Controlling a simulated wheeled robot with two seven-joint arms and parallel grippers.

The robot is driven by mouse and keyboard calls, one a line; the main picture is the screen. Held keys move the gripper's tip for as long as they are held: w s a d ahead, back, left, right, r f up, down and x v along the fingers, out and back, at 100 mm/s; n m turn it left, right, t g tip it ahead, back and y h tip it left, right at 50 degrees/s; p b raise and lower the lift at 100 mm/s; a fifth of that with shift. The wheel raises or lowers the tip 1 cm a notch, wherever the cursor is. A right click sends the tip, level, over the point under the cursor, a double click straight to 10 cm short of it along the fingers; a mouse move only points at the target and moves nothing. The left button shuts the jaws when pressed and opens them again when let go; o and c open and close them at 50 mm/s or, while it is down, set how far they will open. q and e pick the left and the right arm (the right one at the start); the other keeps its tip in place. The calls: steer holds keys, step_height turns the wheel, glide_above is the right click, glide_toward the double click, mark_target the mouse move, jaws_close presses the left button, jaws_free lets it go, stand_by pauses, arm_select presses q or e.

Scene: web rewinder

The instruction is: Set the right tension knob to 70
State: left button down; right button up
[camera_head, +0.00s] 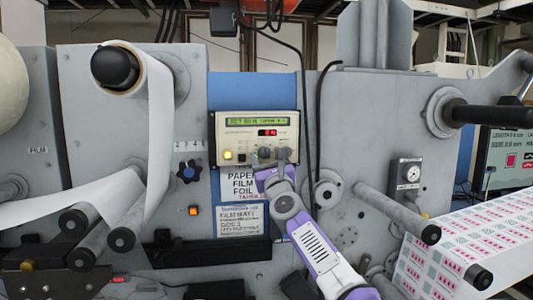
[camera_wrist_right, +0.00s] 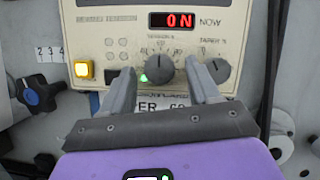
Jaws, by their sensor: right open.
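The cream control panel (camera_head: 222,128) has a green text display (camera_head: 258,121) and a small red display (camera_head: 267,133), which reads like "ON" in the right wrist view (camera_wrist_right: 172,20). Two dark knobs sit side by side low on the panel. The left knob (camera_wrist_right: 160,68) has a tension label above it. The right knob (camera_wrist_right: 218,70) has a taper label. My right gripper (camera_head: 272,160) is open at the panel. In the wrist view its fingers (camera_wrist_right: 161,90) straddle the left knob, apart from it; the right finger lies between the knobs. Whether they touch the panel is unclear.
A lit yellow button (camera_wrist_right: 82,70) and a green light sit left of the knobs. A blue star knob (camera_head: 188,171) and an orange button (camera_head: 194,210) are on the machine face to the left. Rollers (camera_head: 400,215) stick out at right. Printed signs hang below the panel.

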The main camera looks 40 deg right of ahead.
steer(key=c, duration=1)
steer(key=m+h, duration=0.1)
steer(key=m, duration=0.2)
steer(key=shift+w+a+m+g+h+b, duration=0.15)
steer(key=shift+m+g+h+b, duration=0.15)
steer(key=shift+h+b, duration=0.1)
steer(key=shift+c, duration=0.2)
steer(key=shift+m+g+h+b, duration=0.3)
steer(key=shift+m+g+h, duration=0.4)
steer(key=shift+m, duration=1.3)
steer(key=o, duration=1)
steer(key=shift+o, duration=0.2)
